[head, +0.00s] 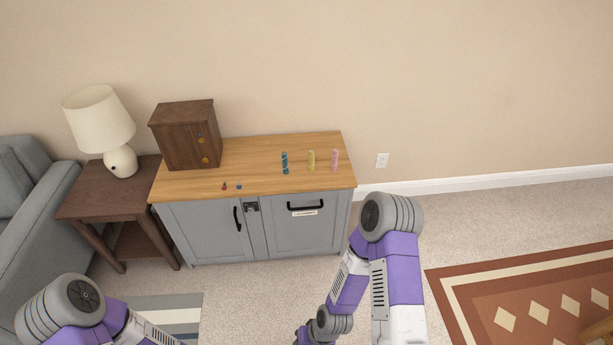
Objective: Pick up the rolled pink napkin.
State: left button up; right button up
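The rolled pink napkin (335,160) stands upright on the wooden top of a grey cabinet (222,184), near its right end. A yellow roll (311,160) stands just left of it, and a teal roll (285,163) stands further left; the three are apart. My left arm shows at the bottom left and my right arm at the bottom centre-right, both well short of the cabinet top. Neither gripper's fingers can be seen in the head view.
A dark wooden box (186,135) stands on the cabinet's left part. A lamp (100,122) on a side table (92,195) and a grey sofa (35,220) are at left.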

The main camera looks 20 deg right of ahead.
aim_at(335, 152)
jog(key=u, duration=0.5)
jog(key=i, duration=1.4)
jog(key=z, duration=1.05)
jog(key=i, duration=0.7)
jog(key=z, duration=0.05)
